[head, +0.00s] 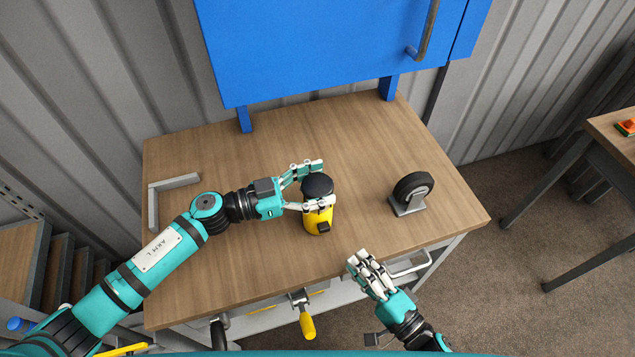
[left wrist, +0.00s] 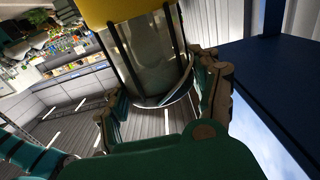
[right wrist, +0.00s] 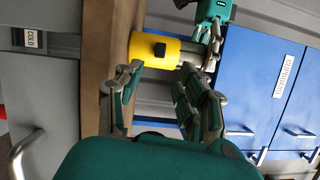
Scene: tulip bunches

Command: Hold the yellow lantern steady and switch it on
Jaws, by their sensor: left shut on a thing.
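The yellow lantern (head: 311,219) stands upright near the middle of the wooden bench (head: 255,262), with a black cap on top. A dark switch (right wrist: 160,50) shows on its yellow base in the right wrist view. My left gripper (head: 315,186) is shut around the lantern's upper part, below the cap. In the left wrist view, the clear glass (left wrist: 155,55) and its wire cage sit between the fingers, and no glow shows. My right gripper (head: 362,261) is open and empty at the bench's front edge, apart from the lantern. Its spread fingers face the yellow base in the right wrist view.
A black caster wheel (head: 413,188) stands right of the lantern. A grey metal bracket (head: 172,184) lies at the left. A blue cabinet (head: 330,50) overhangs the back. A vise with a yellow handle (head: 307,325) hangs at the front edge. Wood between lantern and caster is clear.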

